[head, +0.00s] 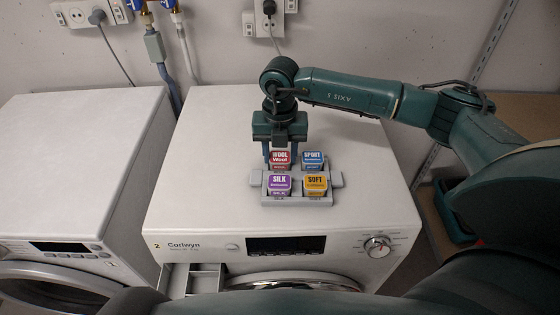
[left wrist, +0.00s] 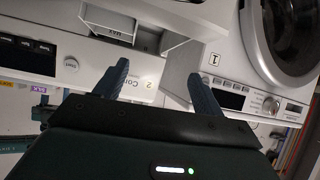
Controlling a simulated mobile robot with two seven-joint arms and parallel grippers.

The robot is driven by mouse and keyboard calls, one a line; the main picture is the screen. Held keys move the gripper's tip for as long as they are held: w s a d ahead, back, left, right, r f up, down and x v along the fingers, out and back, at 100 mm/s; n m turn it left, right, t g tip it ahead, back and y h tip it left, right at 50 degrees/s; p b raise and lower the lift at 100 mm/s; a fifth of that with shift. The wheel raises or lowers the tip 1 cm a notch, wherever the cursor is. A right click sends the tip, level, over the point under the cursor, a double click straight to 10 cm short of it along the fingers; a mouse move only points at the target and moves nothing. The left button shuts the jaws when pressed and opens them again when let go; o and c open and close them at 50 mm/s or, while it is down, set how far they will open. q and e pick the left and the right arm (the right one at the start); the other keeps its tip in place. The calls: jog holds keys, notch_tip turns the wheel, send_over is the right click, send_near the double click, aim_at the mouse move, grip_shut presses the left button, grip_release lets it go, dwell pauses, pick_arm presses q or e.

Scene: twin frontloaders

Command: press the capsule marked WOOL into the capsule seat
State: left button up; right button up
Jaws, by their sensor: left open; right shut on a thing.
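The red WOOL capsule (head: 280,157) is at the back left of a grey capsule holder (head: 337,179) on top of the white washer marked 2. My right gripper (head: 280,150) reaches down from above and is shut on this capsule, which still appears to be in or just above its place. A drawer (head: 196,281) stands open at the washer's front left; it also shows in the left wrist view (left wrist: 157,21). I cannot make out the capsule seat for certain. My left gripper (left wrist: 157,79) is open and empty, in front of the washers.
The blue SPORT (head: 313,158), purple SILK (head: 280,185) and yellow SOFT (head: 315,185) capsules stand close around WOOL. A second washer (head: 70,170) is on the left. The washer top left of the holder is clear. Sockets and pipes line the back wall.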

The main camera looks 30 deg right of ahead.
aim_at(280, 157)
notch_tip(280, 157, up, 10)
jog(key=b, duration=0.1)
dwell(0.4)
